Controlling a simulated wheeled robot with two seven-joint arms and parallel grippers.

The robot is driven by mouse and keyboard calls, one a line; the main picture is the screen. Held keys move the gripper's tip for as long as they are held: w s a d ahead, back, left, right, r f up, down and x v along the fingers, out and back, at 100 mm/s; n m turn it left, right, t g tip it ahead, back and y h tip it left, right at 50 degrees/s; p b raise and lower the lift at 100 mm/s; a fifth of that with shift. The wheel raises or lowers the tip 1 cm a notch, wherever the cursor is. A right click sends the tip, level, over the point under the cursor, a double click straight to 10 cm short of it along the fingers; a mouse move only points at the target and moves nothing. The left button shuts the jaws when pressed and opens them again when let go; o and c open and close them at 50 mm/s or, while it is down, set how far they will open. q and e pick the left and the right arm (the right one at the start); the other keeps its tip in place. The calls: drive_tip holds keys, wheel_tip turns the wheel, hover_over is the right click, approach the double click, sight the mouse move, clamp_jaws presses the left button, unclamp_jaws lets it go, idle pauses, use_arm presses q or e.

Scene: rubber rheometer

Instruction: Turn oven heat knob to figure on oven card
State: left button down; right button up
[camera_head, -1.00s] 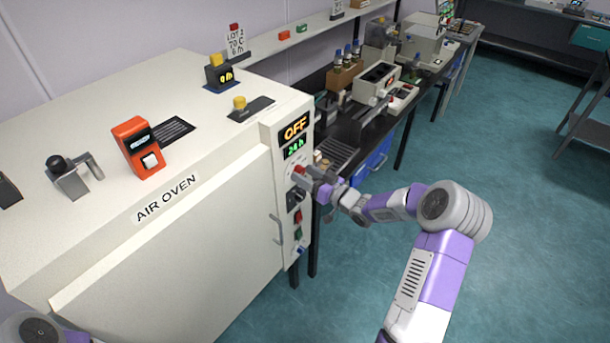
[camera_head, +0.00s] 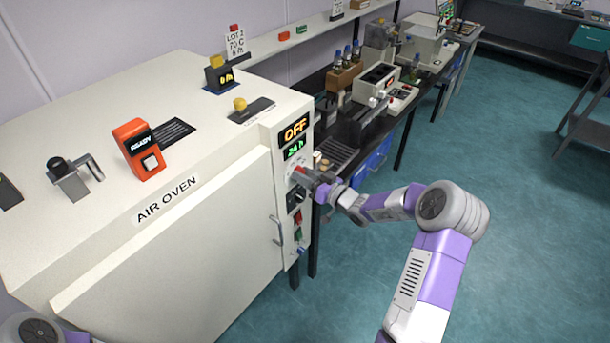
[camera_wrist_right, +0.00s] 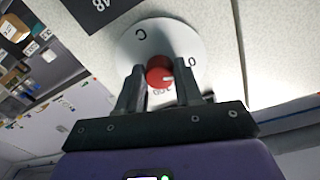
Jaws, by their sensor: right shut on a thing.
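The air oven (camera_head: 185,240) stands at the left with a control strip on its front right edge. The heat knob is red (camera_wrist_right: 158,72) on a round white dial (camera_wrist_right: 142,40) marked C. My right gripper (camera_wrist_right: 160,68) has one finger on each side of the knob and is shut on it. The knob's white mark points right in the wrist view. In the head view the right gripper (camera_head: 308,177) partly hides the dial. The oven display (camera_head: 295,129) reads OFF, with 24 h below. The oven card (camera_head: 235,43) reads LOT 2, 70 C, 6 h. My left gripper is out of view.
More switches sit below the knob. A dark bench (camera_head: 350,130) with instruments stands behind. The floor at right is clear.

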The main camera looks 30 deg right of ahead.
drive_tip(key=shift+r+m+g+p, duration=0.15)
drive_tip(key=shift+m+g+p, duration=0.15)
drive_tip(key=shift+m+p, duration=3.55)
drive_tip(key=shift+m+b, duration=0.55)
drive_tip(key=shift+m, duration=0.3)
drive_tip(key=o, duration=1)
drive_tip(key=shift+o, duration=0.2)
drive_tip(key=shift+s, duration=0.1)
drive_tip(key=v, duration=0.7)
drive_tip(key=shift+s, duration=0.2)
